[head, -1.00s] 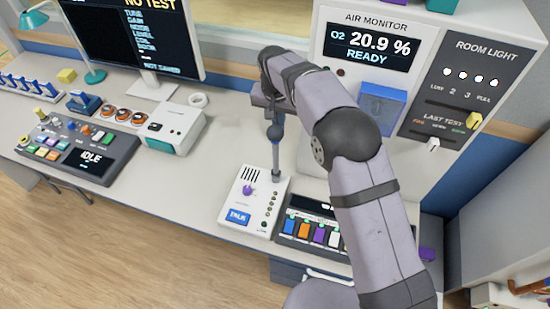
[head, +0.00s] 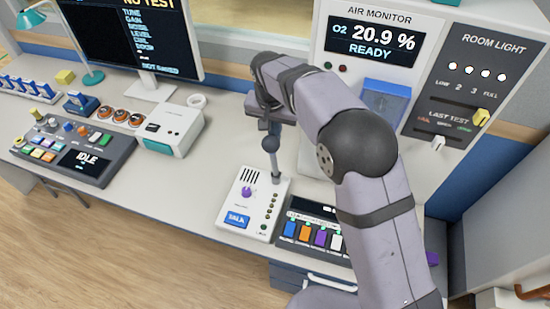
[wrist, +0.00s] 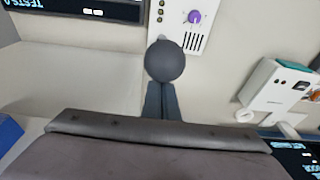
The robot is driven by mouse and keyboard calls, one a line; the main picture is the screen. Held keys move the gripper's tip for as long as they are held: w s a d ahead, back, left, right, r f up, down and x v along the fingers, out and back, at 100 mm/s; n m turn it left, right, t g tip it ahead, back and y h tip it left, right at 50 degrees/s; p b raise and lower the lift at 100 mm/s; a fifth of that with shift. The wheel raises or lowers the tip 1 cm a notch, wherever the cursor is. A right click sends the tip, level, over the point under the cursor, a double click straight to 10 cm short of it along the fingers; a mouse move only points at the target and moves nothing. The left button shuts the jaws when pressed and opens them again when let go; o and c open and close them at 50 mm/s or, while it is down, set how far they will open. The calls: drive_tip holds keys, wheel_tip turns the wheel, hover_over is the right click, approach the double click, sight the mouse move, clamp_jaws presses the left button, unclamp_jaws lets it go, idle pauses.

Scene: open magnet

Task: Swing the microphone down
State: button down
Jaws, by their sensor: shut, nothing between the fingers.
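The microphone is a dark round ball (head: 270,143) on a thin grey stem, standing up from the white talk box (head: 247,202) on the desk. The stem leans slightly left in the head view. My gripper (head: 264,123) reaches down above the ball with its fingers shut and empty. In the wrist view the ball (wrist: 164,61) sits right at the tips of my shut fingers (wrist: 163,88) and hides the stem behind it. The fingertips look close to or against the ball; I cannot tell if they touch.
A panel with coloured switches (head: 318,234) lies right of the talk box. The air monitor cabinet (head: 375,40) rises behind my arm. A white box (head: 172,128), a control console (head: 75,150) and a screen (head: 135,40) stand to the left. Bare desk lies left of the talk box.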

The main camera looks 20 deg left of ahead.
sight(269, 152)
drive_tip(key=shift+s, duration=0.1)
idle(0.3)
drive_tip(key=shift+s+f+b, duration=0.3)
drive_tip(key=shift+s+b, duration=0.4)
drive_tip(key=shift+s, duration=0.1)
drive_tip(key=shift+s+f+b, duration=0.35)
drive_tip(key=shift+s+b, duration=0.3)
drive_tip(key=shift+s, duration=0.2)
drive_tip(key=shift+s+f+b, duration=0.3)
drive_tip(key=shift+s+b, duration=0.4)
drive_tip(key=shift+s, duration=0.1)
drive_tip(key=shift+s+f+b, duration=0.8)
drive_tip(key=shift+s+b, duration=0.2)
drive_tip(key=shift+s, duration=0.1)
drive_tip(key=shift+s+f+b, duration=0.75)
drive_tip(key=shift+s+b, duration=0.2)
drive_tip(key=shift+s, duration=0.15)
